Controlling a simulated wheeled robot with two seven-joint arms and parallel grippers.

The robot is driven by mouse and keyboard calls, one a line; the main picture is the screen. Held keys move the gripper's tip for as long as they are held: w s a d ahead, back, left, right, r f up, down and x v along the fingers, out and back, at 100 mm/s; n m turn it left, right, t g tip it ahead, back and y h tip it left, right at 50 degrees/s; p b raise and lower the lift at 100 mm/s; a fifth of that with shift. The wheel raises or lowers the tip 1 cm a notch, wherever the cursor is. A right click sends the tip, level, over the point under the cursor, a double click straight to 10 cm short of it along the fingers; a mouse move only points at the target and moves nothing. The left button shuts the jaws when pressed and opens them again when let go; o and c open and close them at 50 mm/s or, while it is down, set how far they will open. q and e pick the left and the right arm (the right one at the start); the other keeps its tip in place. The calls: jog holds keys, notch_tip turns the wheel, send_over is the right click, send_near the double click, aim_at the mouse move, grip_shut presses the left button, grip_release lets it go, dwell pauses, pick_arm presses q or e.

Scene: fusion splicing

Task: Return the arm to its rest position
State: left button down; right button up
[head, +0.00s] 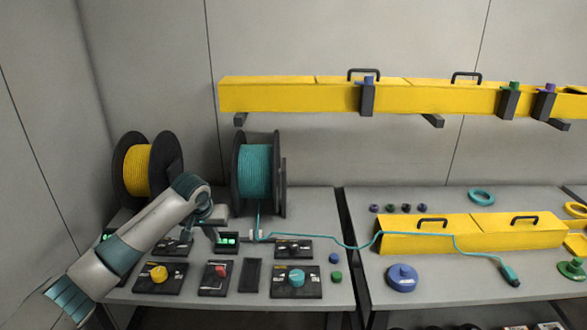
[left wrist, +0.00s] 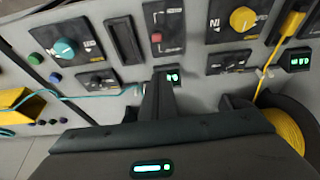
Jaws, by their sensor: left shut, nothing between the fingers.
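My left arm (head: 138,243) reaches in from the lower left over the left table in the head view. Its gripper (head: 214,236) points down beside a small device with a green display (head: 228,240). In the left wrist view the gripper's fingers (left wrist: 160,90) are together with nothing between them, in front of a green display (left wrist: 173,76). The exact gap between gripper and table cannot be told. My right gripper is not in either view.
A yellow spool (head: 137,170) and a teal spool (head: 256,172) stand behind the arm. A teal cable (head: 340,244) runs right across yellow covers (head: 470,234). Control panels with a yellow knob (head: 159,273), red switch (head: 220,271) and teal knob (head: 296,278) lie in front.

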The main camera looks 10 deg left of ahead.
pick_arm(q)
jog(key=s+d+f+m+h, duration=0.2)
jog(key=s+d+f+m, duration=0.3)
jog(key=s+d+f, duration=1.4)
jog(key=s+r, duration=0.2)
jog(key=s, duration=2.6)
notch_tip(320, 180, down, 30)
jog(key=g+b, duration=0.2)
jog(key=b, duration=0.1)
jog(key=s+a+f+g+b, duration=0.1)
jog(key=s+a+f+b, duration=0.1)
jog(key=s+f, duration=1.7)
jog(key=shift+a+f+y, duration=0.4)
jog(key=shift+a+f, duration=0.25)
jog(key=shift+f, duration=0.3)
